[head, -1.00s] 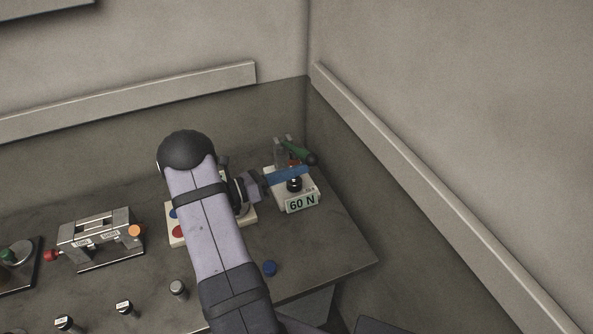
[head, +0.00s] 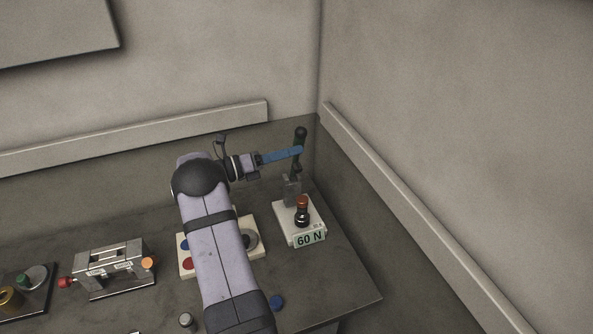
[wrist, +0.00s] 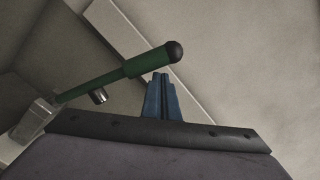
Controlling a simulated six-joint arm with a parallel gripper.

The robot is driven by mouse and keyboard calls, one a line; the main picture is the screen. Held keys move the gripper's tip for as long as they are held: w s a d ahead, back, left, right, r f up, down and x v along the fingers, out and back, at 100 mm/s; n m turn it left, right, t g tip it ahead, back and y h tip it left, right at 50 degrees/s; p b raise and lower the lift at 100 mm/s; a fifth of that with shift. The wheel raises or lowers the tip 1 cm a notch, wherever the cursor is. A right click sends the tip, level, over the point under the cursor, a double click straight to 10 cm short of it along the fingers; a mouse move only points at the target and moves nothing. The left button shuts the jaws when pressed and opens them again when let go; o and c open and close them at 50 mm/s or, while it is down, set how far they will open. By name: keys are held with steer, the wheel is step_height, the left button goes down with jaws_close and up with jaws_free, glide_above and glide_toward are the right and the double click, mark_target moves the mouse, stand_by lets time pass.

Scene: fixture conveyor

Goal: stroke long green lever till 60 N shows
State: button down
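The long lever (head: 300,134) stands nearly upright at the back of a small white-based unit (head: 287,224) and looks dark in the head view. In the wrist view the lever (wrist: 104,80) is green with a black tip and slants up to the right. The label (head: 310,239) on the unit's front reads 60 N. My gripper (head: 299,150) has blue fingers that reach across the upper lever. In the wrist view its fingers (wrist: 162,76) are together with nothing between them, just below the lever's tip end. I cannot tell whether they touch the lever.
A dark post with a red-brown top (head: 302,212) stands on the unit before the lever. A cream button panel (head: 258,258) lies left, partly behind my arm. A metal fixture (head: 112,268) stands further left. Walls close in behind; bare tabletop lies right.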

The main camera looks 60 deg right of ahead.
steer(key=w+d+r+b, duration=0.1)
steer(key=w+d+r, duration=0.1)
steer(key=w+d, duration=0.2)
steer(key=shift+w+d, duration=0.15)
steer(key=shift+r, duration=0.1)
stand_by(0.3)
stand_by(0.4)
steer(key=s+a+p, duration=0.2)
steer(key=a, duration=0.1)
steer(key=shift+s+a, duration=0.15)
steer(key=shift+a, duration=0.05)
steer(key=b, duration=0.5)
glide_toward(295, 139)
steer(key=shift+v, duration=1.45)
steer(key=shift+s+r, duration=0.1)
steer(key=shift+a, duration=0.1)
